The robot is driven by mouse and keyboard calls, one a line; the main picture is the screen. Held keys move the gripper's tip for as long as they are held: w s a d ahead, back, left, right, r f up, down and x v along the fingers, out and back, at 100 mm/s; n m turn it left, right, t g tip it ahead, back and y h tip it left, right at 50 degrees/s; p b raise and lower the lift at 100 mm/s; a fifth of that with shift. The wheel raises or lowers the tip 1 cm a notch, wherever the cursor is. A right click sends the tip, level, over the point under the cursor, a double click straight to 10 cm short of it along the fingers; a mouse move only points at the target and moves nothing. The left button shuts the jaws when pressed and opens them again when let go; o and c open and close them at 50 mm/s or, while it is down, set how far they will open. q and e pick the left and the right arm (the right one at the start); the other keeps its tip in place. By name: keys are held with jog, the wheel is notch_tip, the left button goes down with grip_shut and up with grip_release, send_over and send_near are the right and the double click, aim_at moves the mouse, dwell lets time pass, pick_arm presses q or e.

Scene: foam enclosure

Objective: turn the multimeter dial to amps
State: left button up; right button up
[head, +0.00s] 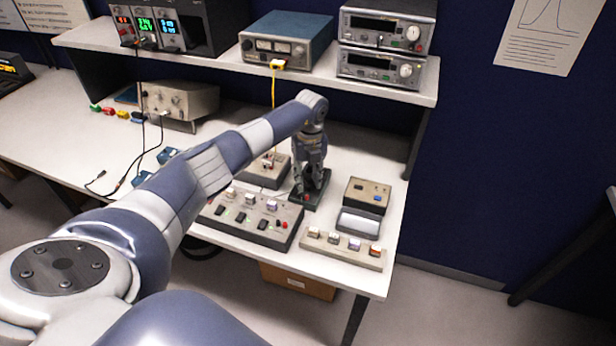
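My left gripper (311,186) points down at the right part of the bench, reached by my arm from the left. Its fingers are directly over a small dark, flat device (323,181), which may be the multimeter. The gripper covers most of the top of this device, so its dial and markings do not show. I cannot tell whether the fingers touch a dial or how far apart they are. My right gripper is out of view.
A grey switch panel (262,222) and a strip with several coloured buttons (342,248) lie in front. A small box with knobs (368,193) stands to the right. Instruments, including a blue meter unit (287,38), stand on the shelf (222,72) above.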

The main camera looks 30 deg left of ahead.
pick_arm(q)
jog(key=shift+f, duration=0.45)
grip_shut()
